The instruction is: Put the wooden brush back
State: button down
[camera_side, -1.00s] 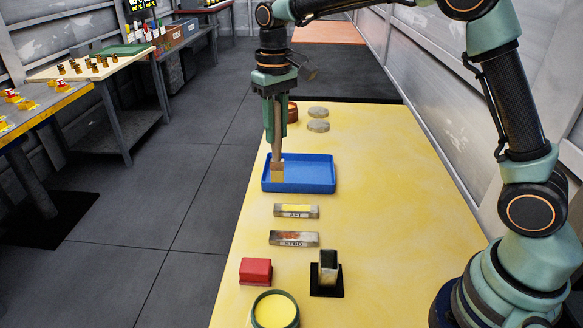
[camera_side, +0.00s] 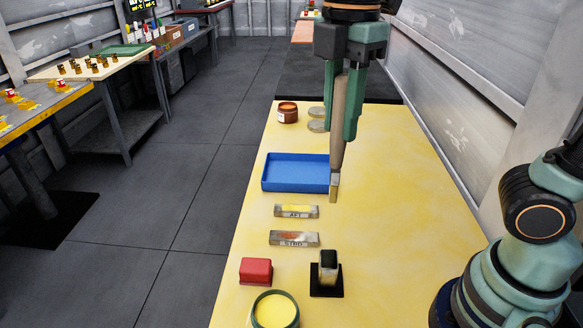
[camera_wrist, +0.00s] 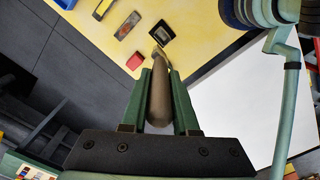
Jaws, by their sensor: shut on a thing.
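My gripper (camera_side: 347,92) is shut on the wooden brush (camera_side: 339,125) and holds it upright, bristle end down. The brush tip is at the right end of the blue tray (camera_side: 295,186) in the side view; I cannot tell its exact height above the table. In the wrist view the brush (camera_wrist: 159,95) runs between the green fingers (camera_wrist: 159,90), with its tip towards the black holder block.
On the yellow table (camera_side: 400,210) are two labelled blocks, AFT (camera_side: 297,211) and STBD (camera_side: 294,239), a red box (camera_side: 256,271), a black stand with a block (camera_side: 328,270), a yellow-filled round tin (camera_side: 275,310), a brown jar (camera_side: 288,112) and grey discs (camera_side: 317,126). The table's right side is clear.

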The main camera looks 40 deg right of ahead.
jog(key=shift+s, duration=0.3)
notch_tip(320, 180, down, 20)
jog(key=shift+n, duration=0.3)
jog(key=c, duration=0.7)
grip_release()
jog(key=shift+s+f, duration=0.1)
